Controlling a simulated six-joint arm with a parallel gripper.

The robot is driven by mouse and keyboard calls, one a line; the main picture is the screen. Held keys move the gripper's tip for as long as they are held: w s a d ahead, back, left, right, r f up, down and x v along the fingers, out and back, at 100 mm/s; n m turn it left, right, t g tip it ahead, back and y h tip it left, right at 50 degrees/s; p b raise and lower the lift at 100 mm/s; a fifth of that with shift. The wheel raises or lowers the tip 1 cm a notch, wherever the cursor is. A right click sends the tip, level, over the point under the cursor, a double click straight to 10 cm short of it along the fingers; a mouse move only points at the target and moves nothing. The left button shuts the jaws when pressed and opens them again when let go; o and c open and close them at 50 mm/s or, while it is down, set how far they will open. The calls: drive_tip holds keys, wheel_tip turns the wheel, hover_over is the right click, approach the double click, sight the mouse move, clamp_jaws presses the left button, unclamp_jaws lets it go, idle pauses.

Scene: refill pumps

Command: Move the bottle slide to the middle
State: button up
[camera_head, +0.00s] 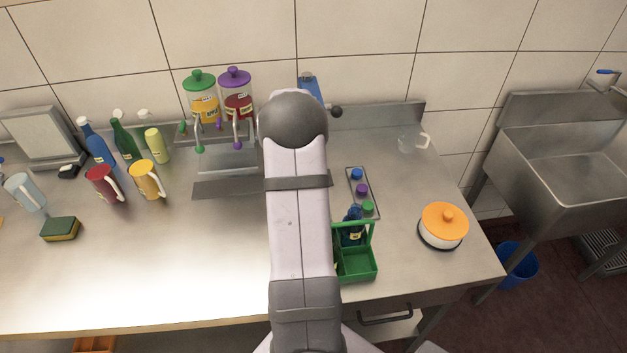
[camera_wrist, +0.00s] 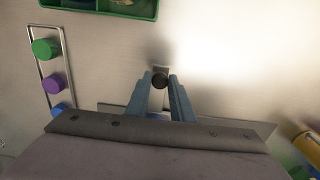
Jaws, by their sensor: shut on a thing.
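The bottle slide is a flat dark grey plate (camera_head: 225,189) on the counter below the dispensers, partly hidden by my arm in the head view. In the wrist view, the plate (camera_wrist: 235,125) runs across under my gripper (camera_wrist: 160,78). A short tab with a round dark knob (camera_wrist: 160,81) sticks out from it. My blue-grey fingers are shut around this knob. No bottle shows on the visible part of the slide. In the head view my arm hides the gripper and the knob.
Green-lidded (camera_head: 203,92) and purple-lidded (camera_head: 235,90) dispensers stand behind the slide. A rack of caps (camera_head: 362,190) and a green crate (camera_head: 358,264) holding a dark bottle are right of my arm. Red (camera_head: 102,184) and yellow (camera_head: 146,180) jugs stand left.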

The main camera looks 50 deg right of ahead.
drive_tip(key=shift+w+a, duration=1.4)
drive_tip(key=shift+w, duration=0.05)
drive_tip(key=o, duration=0.9)
drive_tip(key=shift+r, duration=0.1)
drive_tip(key=shift+r+b, duration=0.9)
drive_tip(key=shift+r, duration=2.7)
